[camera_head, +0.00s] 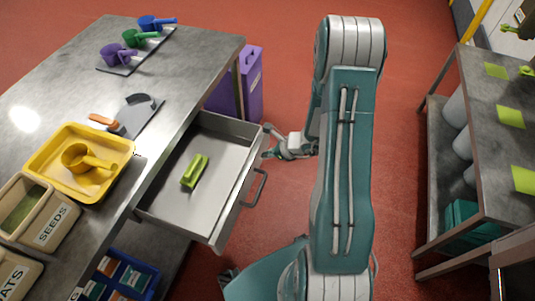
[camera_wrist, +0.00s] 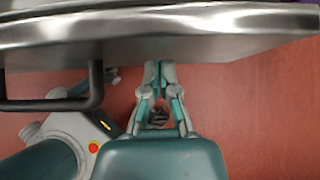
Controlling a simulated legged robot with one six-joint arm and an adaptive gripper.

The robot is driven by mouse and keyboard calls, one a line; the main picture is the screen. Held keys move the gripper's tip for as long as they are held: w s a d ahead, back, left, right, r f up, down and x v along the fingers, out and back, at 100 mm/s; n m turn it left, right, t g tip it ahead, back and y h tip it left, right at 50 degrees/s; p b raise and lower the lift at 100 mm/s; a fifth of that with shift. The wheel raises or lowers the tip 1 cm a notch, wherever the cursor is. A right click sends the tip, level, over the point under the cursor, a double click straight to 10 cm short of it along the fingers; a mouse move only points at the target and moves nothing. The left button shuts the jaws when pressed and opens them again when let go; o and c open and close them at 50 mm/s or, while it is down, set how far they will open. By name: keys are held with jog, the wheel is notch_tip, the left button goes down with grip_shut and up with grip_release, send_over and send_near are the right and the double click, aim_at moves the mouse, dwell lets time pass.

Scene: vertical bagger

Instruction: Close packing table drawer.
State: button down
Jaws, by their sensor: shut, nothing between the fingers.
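The packing table drawer (camera_head: 222,192) is pulled out from the metal table (camera_head: 60,75) and stands open in the head view.
A yellow tray (camera_head: 128,150) with a yellow scoop, a seeds bin (camera_head: 52,228) and coloured scoops sit on the table. A purple bin (camera_head: 252,85) stands behind the drawer. Another metal table (camera_head: 485,120) stands at the right.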

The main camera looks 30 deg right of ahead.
jog(key=w+a, duration=1.8)
jog(key=shift+a, duration=0.1)
jog(key=shift+w+a, duration=0.35)
jog(key=shift+w, duration=0.1)
jog(key=shift+r, duration=0.15)
jog(key=shift+d, duration=0.1)
